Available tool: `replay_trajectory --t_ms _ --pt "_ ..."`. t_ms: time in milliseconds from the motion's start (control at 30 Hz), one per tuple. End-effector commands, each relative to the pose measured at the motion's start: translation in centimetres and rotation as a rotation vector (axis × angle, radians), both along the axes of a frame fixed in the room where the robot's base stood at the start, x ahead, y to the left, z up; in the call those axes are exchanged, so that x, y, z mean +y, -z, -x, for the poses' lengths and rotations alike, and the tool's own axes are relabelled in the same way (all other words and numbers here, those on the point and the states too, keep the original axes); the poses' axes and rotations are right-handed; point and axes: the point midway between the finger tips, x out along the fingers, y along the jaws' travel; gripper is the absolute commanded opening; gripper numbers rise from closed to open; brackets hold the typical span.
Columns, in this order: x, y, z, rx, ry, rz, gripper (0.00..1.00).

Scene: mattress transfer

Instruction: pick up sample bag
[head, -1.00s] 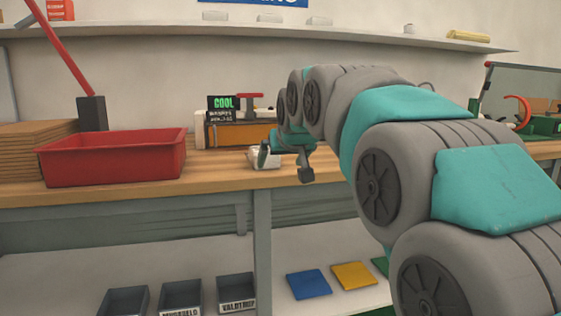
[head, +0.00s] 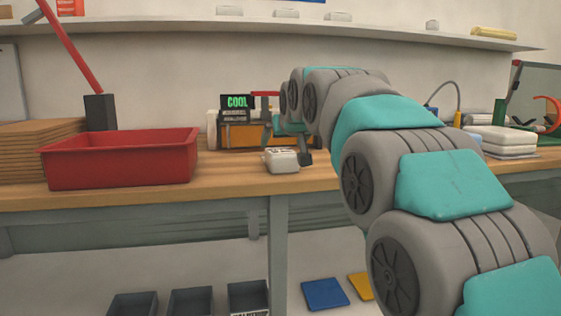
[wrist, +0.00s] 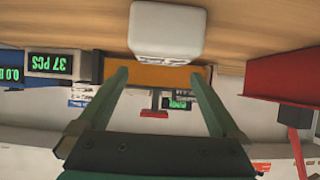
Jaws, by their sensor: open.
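The sample bag (head: 282,160) looks like a small, puffy white pack. It lies on the wooden bench near the front edge, right of the red bin. My gripper (head: 286,145) is open and empty, just above and behind the bag in the head view. In the wrist view, which is upside down, the bag (wrist: 167,33) is at the top centre, beyond the fingertips of my gripper (wrist: 158,77). The fingers are spread apart with nothing between them, and I see no contact with the bag.
A red bin (head: 120,160) stands to the left. White pads (head: 510,140) are stacked at the right. Dark trays (head: 190,302) and a blue square (head: 325,294) are on the shelf below.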

Motion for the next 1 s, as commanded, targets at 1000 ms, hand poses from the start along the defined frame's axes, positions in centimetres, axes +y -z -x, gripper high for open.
replay_trajectory --t_ms 1000 --pt "1.3 2.0 -4.2 -0.001 0.001 -0.001 0.66"
